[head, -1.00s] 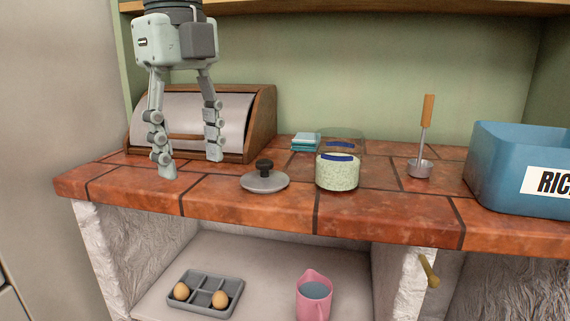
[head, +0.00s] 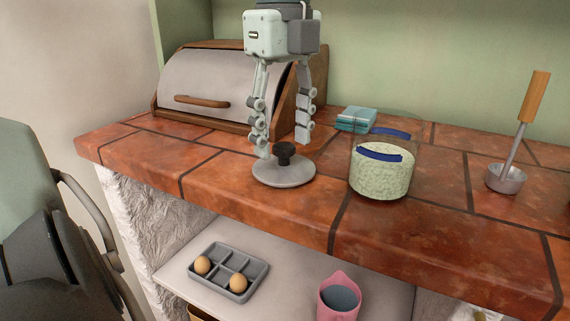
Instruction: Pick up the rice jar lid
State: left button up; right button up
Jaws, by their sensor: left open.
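The rice jar lid (head: 283,174) is a grey disc with a black knob. It lies flat on the tiled counter in the head view, left of the rice jar. The rice jar (head: 381,172) is clear, with pale grains inside and a blue band. My left gripper (head: 281,146) is open and points down, its fingers at or just behind the lid's knob. I cannot tell whether a finger touches the lid. Nothing is held. My right gripper is not in view.
A bread box (head: 205,90) stands behind, at left. Teal cloths (head: 356,119) lie behind the jar, and a metal scoop with a wooden handle (head: 507,177) is at right. Below are an egg tray (head: 250,268) with two eggs and a pink jug (head: 338,299).

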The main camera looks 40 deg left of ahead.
pick_arm(q)
notch_tip(320, 180, down, 2)
jog(key=shift+f, duration=0.15)
grip_shut()
dwell(0.3)
